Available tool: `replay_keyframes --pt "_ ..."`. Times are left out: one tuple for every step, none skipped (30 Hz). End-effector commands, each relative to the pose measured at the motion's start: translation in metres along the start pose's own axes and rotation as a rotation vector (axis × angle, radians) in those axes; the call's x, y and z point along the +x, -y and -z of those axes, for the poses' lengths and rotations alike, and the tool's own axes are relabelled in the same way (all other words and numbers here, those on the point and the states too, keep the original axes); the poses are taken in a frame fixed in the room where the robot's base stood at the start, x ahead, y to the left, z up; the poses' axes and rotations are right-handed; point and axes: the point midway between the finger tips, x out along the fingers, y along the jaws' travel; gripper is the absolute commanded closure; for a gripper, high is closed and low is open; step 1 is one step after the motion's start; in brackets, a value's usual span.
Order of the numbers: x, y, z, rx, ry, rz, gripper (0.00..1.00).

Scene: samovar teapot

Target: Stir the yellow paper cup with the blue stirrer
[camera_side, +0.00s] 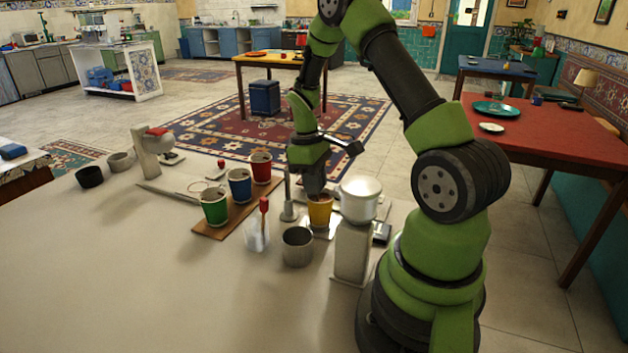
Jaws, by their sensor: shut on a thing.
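The yellow paper cup (320,213) stands upright on a light square pad, left of a white-topped machine. My gripper (314,190) points down right over the cup's mouth, its tips close to the rim. It is shut on a thin thing that its fingers hide, taken to be the blue stirrer. I cannot make out the stirrer itself or how deep it reaches into the cup. A clear holder (256,236) to the left has a red-topped stirrer (264,206) standing in it.
Green (214,208), blue (240,187) and red (261,168) cups stand on a wooden board (213,232). A grey metal cup (297,247) and a small metal stand (288,212) are close to the yellow cup. The white-topped machine (352,245) stands just right. The table's front left is clear.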

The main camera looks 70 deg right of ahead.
Motion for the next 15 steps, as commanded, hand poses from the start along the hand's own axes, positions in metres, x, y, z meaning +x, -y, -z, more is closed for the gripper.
replay_keyframes --pt "0.000 0.000 0.000 0.000 0.000 0.000 1.00" --pt "0.000 0.000 0.000 0.000 0.000 0.000 1.00" --pt "0.000 0.000 0.000 0.000 0.000 0.000 1.00" --pt "0.000 0.000 0.000 0.000 0.000 0.000 1.00" --pt "0.000 0.000 0.000 0.000 0.000 0.000 1.00" --pt "0.000 0.000 0.000 0.000 -0.001 0.000 1.00" --pt "0.000 0.000 0.000 0.000 -0.001 0.000 1.00" --pt "-0.001 0.000 0.000 0.000 -0.001 0.000 1.00" --pt "-0.002 0.000 0.000 0.000 -0.001 -0.001 1.00" --pt "-0.003 0.000 0.000 -0.001 -0.002 -0.001 1.00" --pt "-0.005 0.000 -0.001 -0.001 -0.002 -0.002 1.00" --pt "-0.008 -0.001 -0.001 -0.001 -0.002 -0.002 1.00" --pt "-0.011 -0.001 -0.001 -0.001 -0.003 -0.003 1.00" --pt "-0.013 -0.001 -0.002 -0.001 -0.003 -0.003 1.00" --pt "-0.017 -0.001 -0.002 0.000 -0.003 -0.003 1.00"
